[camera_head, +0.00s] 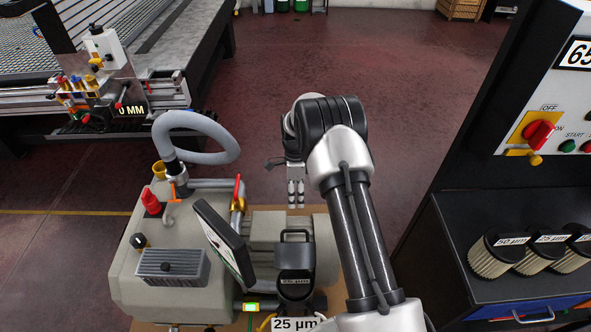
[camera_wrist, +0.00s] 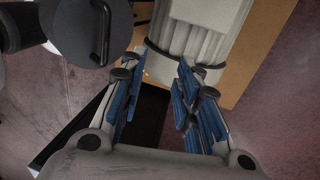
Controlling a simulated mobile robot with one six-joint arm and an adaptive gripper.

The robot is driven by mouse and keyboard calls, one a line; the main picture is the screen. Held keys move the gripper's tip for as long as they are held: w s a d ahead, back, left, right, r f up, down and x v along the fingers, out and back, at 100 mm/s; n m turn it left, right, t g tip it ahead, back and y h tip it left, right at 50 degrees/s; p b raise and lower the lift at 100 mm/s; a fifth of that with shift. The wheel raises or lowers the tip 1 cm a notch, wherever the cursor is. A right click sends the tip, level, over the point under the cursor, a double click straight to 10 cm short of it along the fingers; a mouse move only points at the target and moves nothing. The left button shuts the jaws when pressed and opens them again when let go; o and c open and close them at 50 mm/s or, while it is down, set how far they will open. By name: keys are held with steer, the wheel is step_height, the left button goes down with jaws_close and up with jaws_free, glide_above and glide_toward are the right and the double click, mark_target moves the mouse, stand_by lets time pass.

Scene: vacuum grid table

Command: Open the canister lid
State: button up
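The canister (camera_head: 295,283) is dark, with a small label on its front, and stands beside the beige pump unit. Its dark lid (camera_head: 294,256) carries a raised loop handle and appears seated on top. In the wrist view the round dark lid (camera_wrist: 84,28) with its bar handle is at the upper left, left of my gripper. My gripper (camera_wrist: 158,78) is open, with nothing between its blue-padded fingers. In the head view my gripper (camera_head: 296,197) hangs beyond the canister, apart from it. The canister's lower part is partly hidden.
The beige vacuum pump (camera_head: 150,285) with its grey hose (camera_head: 195,123) and a tilted dark panel (camera_head: 224,240) crowd the left of the canister. A ribbed grey cylinder (camera_wrist: 190,40) lies ahead of my fingers. Several filters (camera_head: 495,255) sit on the right-hand cabinet.

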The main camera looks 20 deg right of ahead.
steer(key=w+d+r+b, duration=0.2)
steer(key=w+r, duration=0.1)
steer(key=w, duration=0.5)
steer(key=shift+d+r+b, duration=0.3)
steer(key=shift+d+b, duration=0.05)
steer(key=shift+w, duration=0.1)
stand_by(0.7)
steer(key=s+v, duration=0.2)
steer(key=v, duration=0.8)
steer(key=shift+a+r, duration=0.15)
steer(key=shift+a, duration=0.25)
